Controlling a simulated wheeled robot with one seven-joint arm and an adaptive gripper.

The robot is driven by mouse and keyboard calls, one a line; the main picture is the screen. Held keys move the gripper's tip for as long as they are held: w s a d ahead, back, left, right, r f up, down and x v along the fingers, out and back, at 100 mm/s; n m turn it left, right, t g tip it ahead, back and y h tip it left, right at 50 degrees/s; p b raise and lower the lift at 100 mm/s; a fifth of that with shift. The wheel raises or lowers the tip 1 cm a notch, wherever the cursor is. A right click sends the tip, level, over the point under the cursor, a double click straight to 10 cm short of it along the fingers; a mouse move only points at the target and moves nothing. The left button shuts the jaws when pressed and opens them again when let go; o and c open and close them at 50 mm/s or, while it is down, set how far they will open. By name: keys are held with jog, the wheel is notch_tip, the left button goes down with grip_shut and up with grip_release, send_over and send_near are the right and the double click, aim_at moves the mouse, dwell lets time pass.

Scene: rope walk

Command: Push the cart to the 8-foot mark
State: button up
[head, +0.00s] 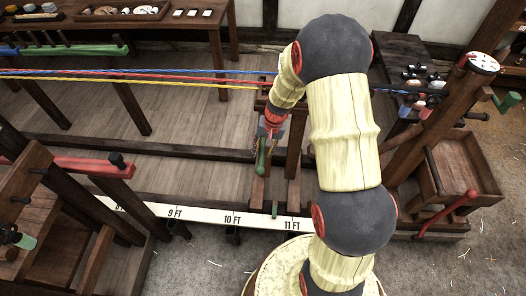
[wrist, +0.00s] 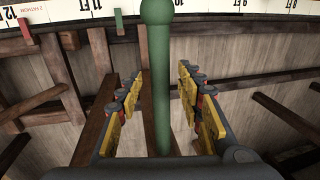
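The cart (head: 293,160) is a dark wooden frame on rails, with a green upright handle (head: 261,156). In the wrist view the handle (wrist: 160,90) stands between the two yellow fingers of my gripper (wrist: 160,100), with a gap on each side. My gripper (head: 270,132) is open around the handle. A green tab (head: 275,209) at the cart's front sits over the white foot scale (head: 200,215), between 10 FT and 11 FT. The 8 mark (head: 118,206) is at the scale's left, partly hidden by a wooden stand.
Blue, red and yellow strands (head: 150,78) run left from the cart's top. A wooden stand with a red bar (head: 85,165) is at the left. A post with a crank (head: 440,100) and an open wooden box (head: 462,170) stand at the right. A red tab (wrist: 24,28) is near 12.

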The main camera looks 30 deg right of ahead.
grip_shut()
dwell(0.5)
dwell(0.4)
